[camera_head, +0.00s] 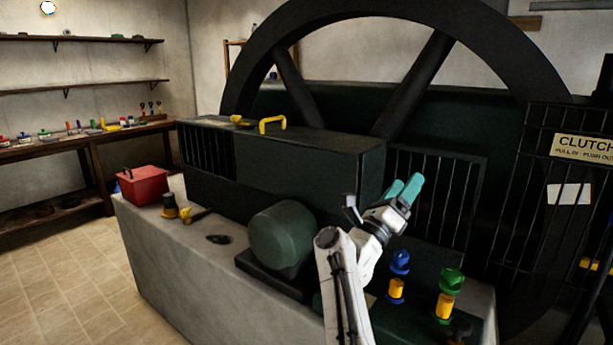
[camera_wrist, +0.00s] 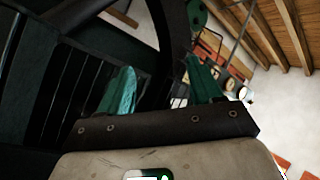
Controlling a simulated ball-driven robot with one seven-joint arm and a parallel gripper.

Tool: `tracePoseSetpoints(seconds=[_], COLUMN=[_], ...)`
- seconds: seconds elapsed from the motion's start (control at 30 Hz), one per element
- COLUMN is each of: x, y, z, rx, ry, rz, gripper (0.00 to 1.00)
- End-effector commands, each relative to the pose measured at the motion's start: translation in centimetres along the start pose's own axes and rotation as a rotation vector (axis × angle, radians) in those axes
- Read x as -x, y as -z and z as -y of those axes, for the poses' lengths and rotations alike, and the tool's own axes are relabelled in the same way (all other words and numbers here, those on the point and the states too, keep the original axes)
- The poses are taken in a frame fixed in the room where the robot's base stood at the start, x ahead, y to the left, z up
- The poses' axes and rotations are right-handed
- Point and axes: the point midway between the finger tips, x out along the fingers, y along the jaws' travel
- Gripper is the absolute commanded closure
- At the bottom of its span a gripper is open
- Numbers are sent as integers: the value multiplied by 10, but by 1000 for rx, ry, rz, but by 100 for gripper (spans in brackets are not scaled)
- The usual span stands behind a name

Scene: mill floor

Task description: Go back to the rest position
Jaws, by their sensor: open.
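My gripper (camera_head: 403,190) is raised above the right part of the concrete plinth, in front of the dark barred guard. Its two teal fingers point up and to the right. In the wrist view my gripper (camera_wrist: 162,92) shows its fingers spread apart with nothing between them. The gripper is open and empty, and it touches nothing that I can see. The wrist view looks past the fingers to dark bars, the wheel rim and a wooden ceiling.
A green motor (camera_head: 283,236) sits left of my arm. Blue-topped (camera_head: 399,263) and green-topped (camera_head: 449,281) yellow fittings stand below my gripper. A red toolbox (camera_head: 143,185) stands at the plinth's left end. A large flywheel (camera_head: 262,50) and a CLUTCH sign (camera_head: 583,148) are behind. Left floor is clear.

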Motion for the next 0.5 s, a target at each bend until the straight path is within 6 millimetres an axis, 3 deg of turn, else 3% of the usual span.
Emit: tracePoseSetpoints(seconds=[0.17, 0.27, 0.5], x=[16, 38, 120], y=[28, 45, 109], z=[-15, -23, -33], rx=[314, 502, 958], ry=[-156, -248, -494], rz=[294, 453, 820], gripper=[35, 35, 35])
